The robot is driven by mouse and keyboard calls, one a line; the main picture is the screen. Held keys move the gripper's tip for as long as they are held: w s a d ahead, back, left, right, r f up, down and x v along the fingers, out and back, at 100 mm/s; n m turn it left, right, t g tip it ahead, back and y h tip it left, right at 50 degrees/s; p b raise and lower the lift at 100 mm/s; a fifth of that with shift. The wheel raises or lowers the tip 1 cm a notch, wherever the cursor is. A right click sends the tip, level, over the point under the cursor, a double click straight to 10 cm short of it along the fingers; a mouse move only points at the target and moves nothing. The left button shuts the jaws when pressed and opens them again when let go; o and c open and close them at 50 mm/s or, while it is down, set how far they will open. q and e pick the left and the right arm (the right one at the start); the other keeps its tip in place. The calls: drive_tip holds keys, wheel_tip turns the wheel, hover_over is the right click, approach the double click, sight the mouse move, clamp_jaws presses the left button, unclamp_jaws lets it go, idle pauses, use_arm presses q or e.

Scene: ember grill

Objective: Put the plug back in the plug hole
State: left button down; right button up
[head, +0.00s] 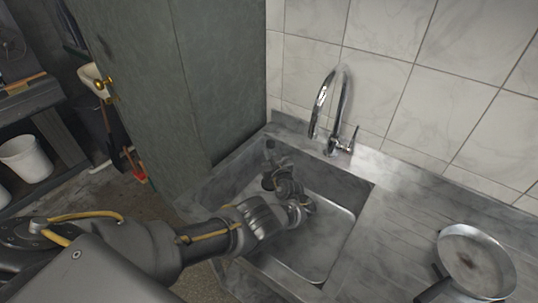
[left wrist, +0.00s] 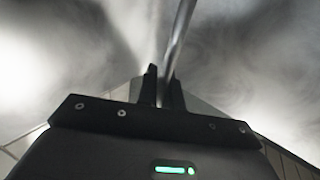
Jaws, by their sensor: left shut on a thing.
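My left gripper (head: 271,155) reaches down into the steel sink basin (head: 322,250), near its back left corner. In the left wrist view my left gripper (left wrist: 161,84) has its two dark fingers close together. A thin, shiny metal rod-like thing (left wrist: 178,35) runs up from between the fingertips; I cannot tell whether it belongs to the plug. A dark round spot (head: 267,182) shows beside the hand on the left of the basin; I cannot tell whether it is the plug or the plug hole. My right gripper is not in view.
A curved chrome tap (head: 321,105) stands behind the basin, with its lever (head: 351,138) at the right. A frying pan (head: 478,262) lies on the right drainboard (head: 395,225). A tall green-grey cabinet (head: 165,85) stands at the left. The right of the basin is clear.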

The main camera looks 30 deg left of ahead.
use_arm(q)
drive_tip(key=c, duration=1.5)
unclamp_jaws()
drive_tip(key=shift+f, duration=0.1)
drive_tip(key=shift+c, duration=0.2)
drive_tip(key=p+v, duration=0.3)
drive_tip(key=v, duration=0.4)
drive_tip(key=shift+s+d, duration=0.15)
drive_tip(key=shift+d, duration=0.05)
